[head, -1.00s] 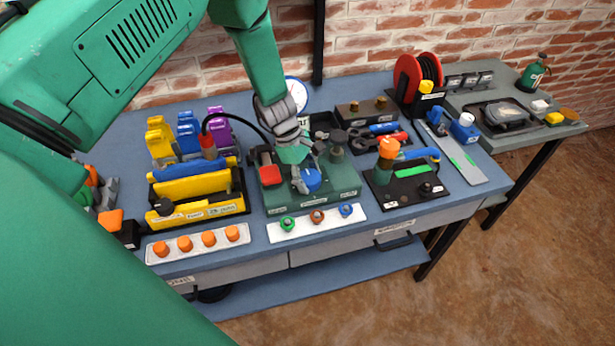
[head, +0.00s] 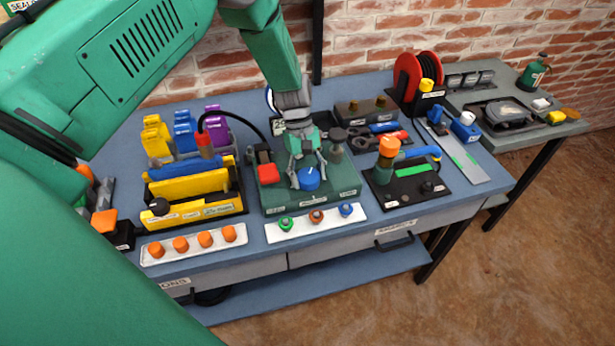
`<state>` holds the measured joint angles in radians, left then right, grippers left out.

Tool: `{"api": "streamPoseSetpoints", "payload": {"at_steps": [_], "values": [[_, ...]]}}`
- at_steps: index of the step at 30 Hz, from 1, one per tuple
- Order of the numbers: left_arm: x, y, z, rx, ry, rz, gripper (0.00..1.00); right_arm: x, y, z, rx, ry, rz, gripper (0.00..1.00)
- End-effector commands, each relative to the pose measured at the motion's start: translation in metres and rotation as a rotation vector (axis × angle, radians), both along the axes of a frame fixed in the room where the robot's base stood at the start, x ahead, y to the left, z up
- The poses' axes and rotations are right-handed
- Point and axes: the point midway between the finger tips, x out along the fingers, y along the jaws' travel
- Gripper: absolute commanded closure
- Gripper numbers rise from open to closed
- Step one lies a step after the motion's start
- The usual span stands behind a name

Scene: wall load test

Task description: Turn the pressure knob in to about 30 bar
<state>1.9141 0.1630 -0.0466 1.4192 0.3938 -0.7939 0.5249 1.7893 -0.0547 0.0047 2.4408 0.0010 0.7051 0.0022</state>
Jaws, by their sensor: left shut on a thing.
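The blue pressure knob (head: 309,179) sits on the green pump unit (head: 340,188) in the middle of the bench. My left gripper (head: 308,172) reaches down from above, its fingers around the knob, and is shut on it. A red block (head: 268,174) is on the same unit, left of the knob. The round gauge (head: 270,98) behind is mostly hidden by my left arm, so its reading cannot be seen. My right gripper does not show.
A yellow tray (head: 198,210) stands left of the pump unit. A white strip (head: 300,226) with green, brown and blue fittings lies in front. A black plate (head: 410,190) with an orange-topped fitting (head: 389,147) stands to the right. A red reel (head: 418,78) is at the back.

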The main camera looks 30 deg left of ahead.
Motion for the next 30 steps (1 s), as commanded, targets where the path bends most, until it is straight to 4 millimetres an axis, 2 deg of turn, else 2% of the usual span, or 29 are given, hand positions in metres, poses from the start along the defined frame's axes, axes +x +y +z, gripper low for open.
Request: {"api": "streamPoseSetpoints", "payload": {"at_steps": [20,21,22,30], "values": [[0.0029,-0.0039,0.0035,-0.007,-0.007,-0.059,0.8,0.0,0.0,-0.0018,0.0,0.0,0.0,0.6],[0.0029,-0.0039,0.0036,-0.007,-0.007,-0.059,0.37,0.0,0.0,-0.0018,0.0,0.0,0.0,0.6],[0.0028,-0.0038,0.0034,-0.007,-0.007,-0.059,0.3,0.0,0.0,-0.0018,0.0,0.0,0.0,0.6],[0.0014,0.0005,0.0004,-0.005,-0.003,-0.059,0.3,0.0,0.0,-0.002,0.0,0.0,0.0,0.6]]}}
